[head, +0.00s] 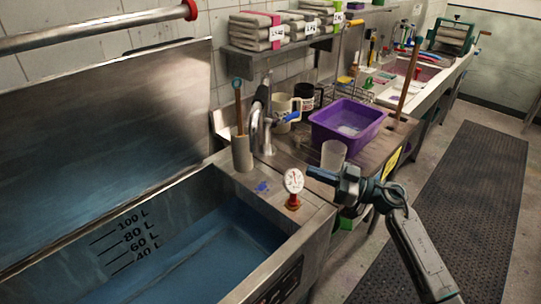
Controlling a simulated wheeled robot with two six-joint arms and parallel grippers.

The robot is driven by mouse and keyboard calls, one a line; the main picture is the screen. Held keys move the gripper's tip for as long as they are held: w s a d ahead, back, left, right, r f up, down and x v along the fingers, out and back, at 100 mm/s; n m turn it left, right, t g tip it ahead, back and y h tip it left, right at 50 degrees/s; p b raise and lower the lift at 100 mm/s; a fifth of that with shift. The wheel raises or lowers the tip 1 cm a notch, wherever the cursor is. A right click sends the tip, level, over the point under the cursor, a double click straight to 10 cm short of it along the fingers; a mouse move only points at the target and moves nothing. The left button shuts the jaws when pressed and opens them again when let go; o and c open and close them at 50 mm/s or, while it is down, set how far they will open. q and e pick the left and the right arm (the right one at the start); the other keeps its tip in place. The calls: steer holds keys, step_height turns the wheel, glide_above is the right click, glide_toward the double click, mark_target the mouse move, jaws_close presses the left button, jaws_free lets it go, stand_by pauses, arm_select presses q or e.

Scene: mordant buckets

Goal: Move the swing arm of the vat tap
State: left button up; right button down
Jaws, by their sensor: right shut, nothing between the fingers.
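The vat tap (266,135) is a shiny metal fitting on the steel deck at the back right corner of the vat. Its curved swing arm (254,118) is on its left side, and a blue lever sticks out to the right. My right gripper (318,174) comes in from the lower right and points left. It is shut and empty, in front of a clear beaker and to the right of the dial gauge. It is apart from the tap. My left gripper is not in view.
The vat (215,262) holds blue liquid, its lid (110,150) raised behind. A grey holder (242,154) with a stick stands left of the tap. A dial gauge (293,182), a clear beaker (333,154), a purple tub (348,125) and mugs crowd the deck. The floor mat (450,215) is clear.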

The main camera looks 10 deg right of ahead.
steer(key=p, duration=0.5)
glide_toward(254, 154)
steer(key=w+d+x, duration=0.1)
steer(key=x, duration=0.4)
steer(key=shift+w+a, duration=0.25)
steer(key=shift+a, duration=0.35)
steer(key=a+p, duration=0.1)
steer(key=a, duration=0.1)
steer(key=w+a+p, duration=0.1)
steer(key=shift+a+r+p, duration=0.15)
steer(key=shift+a+p, duration=0.15)
steer(key=shift+a, duration=0.1)
